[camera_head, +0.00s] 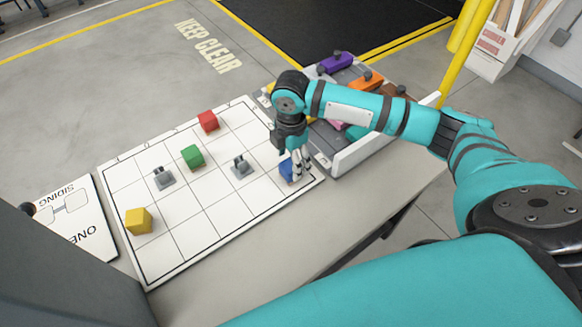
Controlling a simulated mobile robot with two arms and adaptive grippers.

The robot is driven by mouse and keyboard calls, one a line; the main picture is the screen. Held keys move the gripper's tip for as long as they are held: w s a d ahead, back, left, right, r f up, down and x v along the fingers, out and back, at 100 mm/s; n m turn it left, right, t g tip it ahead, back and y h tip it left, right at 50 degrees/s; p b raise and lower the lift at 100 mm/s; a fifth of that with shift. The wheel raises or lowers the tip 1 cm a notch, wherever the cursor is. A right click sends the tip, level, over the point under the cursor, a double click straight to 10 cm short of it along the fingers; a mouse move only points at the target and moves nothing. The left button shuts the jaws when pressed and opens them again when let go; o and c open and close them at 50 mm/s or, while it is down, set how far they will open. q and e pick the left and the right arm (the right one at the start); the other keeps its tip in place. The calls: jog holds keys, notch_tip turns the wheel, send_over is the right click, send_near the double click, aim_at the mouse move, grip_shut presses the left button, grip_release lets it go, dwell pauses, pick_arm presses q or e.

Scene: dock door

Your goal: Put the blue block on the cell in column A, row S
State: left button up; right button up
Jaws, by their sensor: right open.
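The blue block (286,170) sits at the right end of the white gridded board (203,222), in the near right corner area. My right gripper (301,174) points down right beside the block and partly covers it. The gripper is open; I cannot tell whether a finger touches the block. A red block (208,121), a green block (192,156) and a yellow block (139,221) stand on other cells. The column and row letters are too small to read. My left gripper is not in view.
Two grey fixtures (163,178) and (241,166) stand on the board. A white-walled tray (352,155) with purple and orange pieces (361,82) lies to the right, under my right arm. A sign card (66,220) lies at left. Several board cells are bare.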

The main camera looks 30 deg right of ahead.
notch_tip(320, 180, up, 8)
jog(key=shift+f+b, duration=0.1)
jog(key=shift+b, duration=0.2)
